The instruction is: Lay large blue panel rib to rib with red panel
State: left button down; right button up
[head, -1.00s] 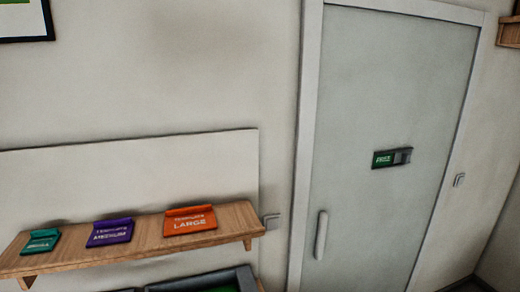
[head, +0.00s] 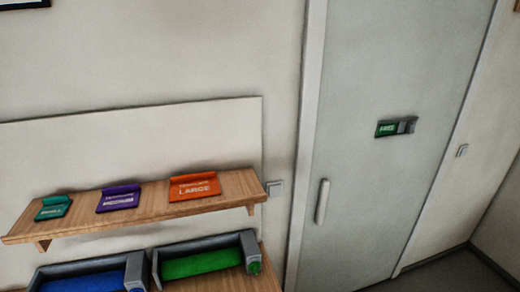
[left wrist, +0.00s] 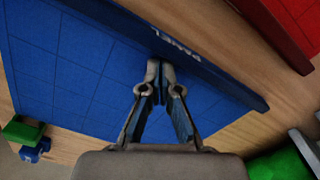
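The large blue panel (left wrist: 75,65) fills much of the left wrist view, lying on a wooden surface. A raised blue rib lettered "PANEL" (left wrist: 215,65) runs along its right edge. Part of the red panel (left wrist: 290,25) shows at the upper right, with a dark red rib (left wrist: 268,28) facing the blue one. A strip of bare wood separates the ribs. My left gripper (left wrist: 160,70) has its fingertips together over the blue panel, just left of its rib, with nothing clearly held. Neither panel shows in the head view. My right gripper is not in view.
The head view shows a wall shelf (head: 143,217) with teal, purple and orange templates, above trays holding blue (head: 90,283) and green (head: 202,263) material. A door (head: 390,140) stands right. A green and blue piece (left wrist: 28,135) lies left of the panel in the wrist view.

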pick_arm(q)
jog(key=shift+s+a+r, duration=0.1)
jog(key=shift+a, duration=0.15)
jog(key=shift+s+a+p, duration=0.3)
jog(key=shift+a+p, duration=0.15)
jog(key=shift+a, duration=0.3)
jog(key=shift+s+a+p, duration=0.2)
jog(key=shift+a+p, duration=0.05)
jog(key=shift+a, duration=0.45)
jog(key=shift+s+a+p, duration=0.2)
jog(key=shift+a, duration=0.45)
jog(key=shift+w+d+r+p, duration=0.1)
jog(key=shift+d+r+p, duration=0.1)
jog(key=shift+r+p, duration=0.8)
jog(key=shift+w+d+r, duration=0.1)
jog(key=shift+d+r, duration=0.1)
jog(key=shift+r, duration=1.05)
jog(key=shift+d+r, duration=0.2)
jog(key=shift+r, duration=1.05)
